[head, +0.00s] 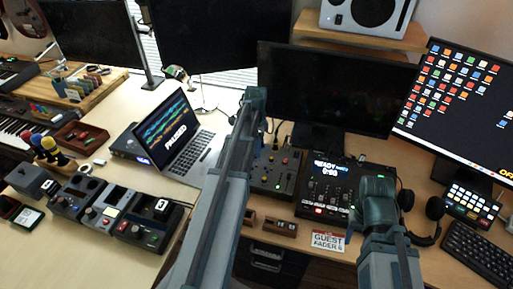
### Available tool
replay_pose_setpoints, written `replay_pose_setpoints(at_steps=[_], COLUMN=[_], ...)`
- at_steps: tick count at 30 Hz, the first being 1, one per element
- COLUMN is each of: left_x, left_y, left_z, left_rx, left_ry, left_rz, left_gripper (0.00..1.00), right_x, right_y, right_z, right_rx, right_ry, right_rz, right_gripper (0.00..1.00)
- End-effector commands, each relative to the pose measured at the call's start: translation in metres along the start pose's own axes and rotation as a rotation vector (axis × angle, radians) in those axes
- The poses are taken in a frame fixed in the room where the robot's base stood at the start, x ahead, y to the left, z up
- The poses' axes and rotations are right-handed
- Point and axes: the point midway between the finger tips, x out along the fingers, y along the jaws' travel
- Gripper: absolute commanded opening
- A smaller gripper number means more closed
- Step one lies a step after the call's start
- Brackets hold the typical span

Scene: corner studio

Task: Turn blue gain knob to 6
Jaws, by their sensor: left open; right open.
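A small dark mixer (287,184) with coloured knobs sits on the desk at the middle, partly behind my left arm. Its knobs are too small for me to pick out a blue gain knob or read a setting; part of the panel is hidden. My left gripper (255,98) is at the far end of the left arm, raised in front of the desk's back area, with nothing visible in it. My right gripper (377,190) is over the right edge of the black console, also with nothing visible in it. Both are open, though their fingers are hard to make out.
A black console (328,190) with a lit display stands right of the mixer. A laptop (180,140) and several pedal-like boxes (106,208) stand left. Monitors (325,92) line the back. Headphones (432,208) and a keyboard (478,250) lie right. Bare desk shows at front left.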

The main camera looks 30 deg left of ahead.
Motion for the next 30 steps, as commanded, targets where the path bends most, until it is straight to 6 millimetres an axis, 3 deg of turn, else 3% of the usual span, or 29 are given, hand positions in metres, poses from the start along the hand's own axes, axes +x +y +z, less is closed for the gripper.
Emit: replay_pose_setpoints(at_steps=[1,18,24,30], left_x=[-0.013,-0.101,-0.117,-0.117], left_y=[0.000,0.000,0.000,0.000], left_z=[0.000,0.000,0.000,0.000], left_rx=[0.000,0.000,0.000,0.000], left_ry=[0.000,0.000,0.000,0.000], left_rz=[0.000,0.000,0.000,0.000], left_gripper=[0.52,0.52,0.52,0.52], right_x=[-0.013,-0.100,-0.116,-0.116], right_y=[0.001,0.010,0.011,0.011], right_z=[0.001,0.006,0.007,0.007], right_rx=[0.000,0.000,0.000,0.000], right_ry=[0.000,0.000,0.000,0.000], right_rz=[0.000,0.000,0.000,0.000], right_gripper=[0.50,0.50,0.50,0.50])
